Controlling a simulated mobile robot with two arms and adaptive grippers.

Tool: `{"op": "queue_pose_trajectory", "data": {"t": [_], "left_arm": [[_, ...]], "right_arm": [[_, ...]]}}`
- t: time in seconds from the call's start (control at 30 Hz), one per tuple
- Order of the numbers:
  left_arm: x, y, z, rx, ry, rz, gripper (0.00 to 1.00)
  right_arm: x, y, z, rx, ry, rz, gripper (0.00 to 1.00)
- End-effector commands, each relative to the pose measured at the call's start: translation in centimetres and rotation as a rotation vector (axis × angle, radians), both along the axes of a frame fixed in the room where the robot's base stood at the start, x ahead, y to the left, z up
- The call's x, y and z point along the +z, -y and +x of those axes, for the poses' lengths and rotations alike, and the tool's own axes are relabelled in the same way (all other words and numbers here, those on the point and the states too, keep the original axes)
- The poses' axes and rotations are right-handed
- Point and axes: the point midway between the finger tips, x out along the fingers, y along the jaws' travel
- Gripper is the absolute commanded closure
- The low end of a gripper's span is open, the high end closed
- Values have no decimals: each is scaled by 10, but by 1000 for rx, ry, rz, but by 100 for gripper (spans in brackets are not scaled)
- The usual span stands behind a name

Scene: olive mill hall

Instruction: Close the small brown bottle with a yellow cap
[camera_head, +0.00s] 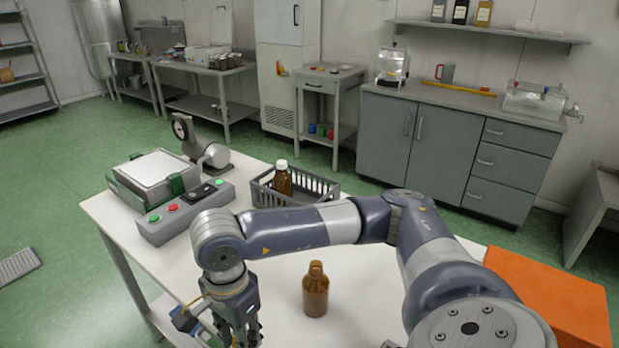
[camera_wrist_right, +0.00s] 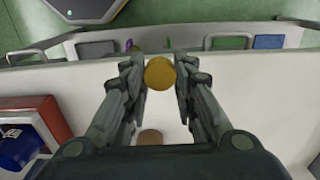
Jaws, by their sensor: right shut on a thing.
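A small brown bottle (camera_head: 315,292) stands upright on the white table in the head view. Its neck is amber-brown and no yellow cap shows on it. My right gripper (camera_head: 246,335) points down to the left of the bottle, apart from it, at the picture's bottom edge. In the right wrist view my right gripper (camera_wrist_right: 161,82) is shut on a round yellow cap (camera_wrist_right: 160,73), held between its fingertips. The cap cannot be made out in the head view. My left gripper is not in view.
A grey basket (camera_head: 328,188) holds a brown bottle with a white cap (camera_head: 283,179). A grey button box (camera_head: 185,214) and a scale-like device (camera_head: 152,172) stand at the left. An orange box (camera_head: 553,293) is at the right. A brownish disc (camera_wrist_right: 150,137) is partly hidden below the gripper.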

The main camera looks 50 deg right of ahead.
Motion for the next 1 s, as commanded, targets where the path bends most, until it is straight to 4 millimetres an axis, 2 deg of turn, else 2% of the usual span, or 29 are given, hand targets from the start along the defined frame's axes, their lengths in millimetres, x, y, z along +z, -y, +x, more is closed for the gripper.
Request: {"op": "queue_pose_trajectory", "data": {"t": [0.3,0.5,0.7,1.0], "left_arm": [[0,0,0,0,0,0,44],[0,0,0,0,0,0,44],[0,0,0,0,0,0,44],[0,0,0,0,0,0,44]], "right_arm": [[16,-15,-6,804,7,-1,83],[24,-22,-10,1224,8,-4,83],[27,-24,-13,1449,7,-6,83],[28,-25,-13,1493,6,-6,83]]}}
